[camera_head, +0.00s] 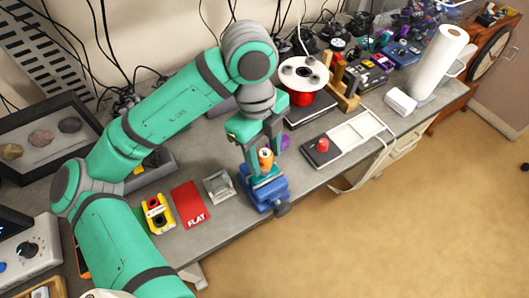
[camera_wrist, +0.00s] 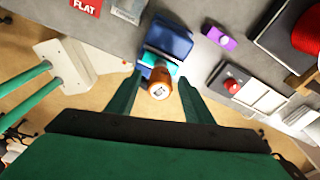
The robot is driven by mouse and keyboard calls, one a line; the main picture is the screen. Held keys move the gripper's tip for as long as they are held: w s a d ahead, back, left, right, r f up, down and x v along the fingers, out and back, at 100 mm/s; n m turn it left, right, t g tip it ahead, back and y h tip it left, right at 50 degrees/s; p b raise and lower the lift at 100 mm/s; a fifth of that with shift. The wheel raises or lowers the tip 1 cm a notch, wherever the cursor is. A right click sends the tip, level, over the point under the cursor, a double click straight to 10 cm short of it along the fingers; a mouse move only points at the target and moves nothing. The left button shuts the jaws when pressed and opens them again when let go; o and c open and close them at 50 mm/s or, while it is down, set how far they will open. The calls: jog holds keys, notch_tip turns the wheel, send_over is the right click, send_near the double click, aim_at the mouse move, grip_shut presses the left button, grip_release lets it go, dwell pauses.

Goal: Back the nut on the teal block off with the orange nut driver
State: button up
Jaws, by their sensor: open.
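The orange nut driver (camera_head: 265,157) stands upright over the teal block (camera_head: 264,178), which sits in the blue vise (camera_head: 266,196) near the bench's front edge. In the wrist view the driver (camera_wrist: 160,83) shows end-on in front of the teal block (camera_wrist: 160,61) and the blue vise (camera_wrist: 169,40). My gripper (camera_head: 263,155) is open, pointing down, with its fingers on either side of the driver's handle. In the wrist view my gripper (camera_wrist: 160,88) shows a gap between fingers and handle. The nut is hidden beneath the driver.
Left of the vise are a grey holder (camera_head: 218,187), a red FLAT card (camera_head: 190,205) and a yellow-black box (camera_head: 158,214). To the right are a red button (camera_head: 322,145), a purple block (camera_head: 284,142) and a red spool (camera_head: 302,97). Clear floor lies in front.

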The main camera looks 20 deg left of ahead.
jog(key=c, duration=1.1)
jog(key=n, duration=0.4)
jog(key=shift+n+t, duration=0.3)
jog(key=shift+n, duration=0.1)
jog(key=n, duration=0.4)
jog(key=shift+o, duration=0.5)
jog(key=shift+c, duration=0.2)
jog(key=shift+r, duration=3.5)
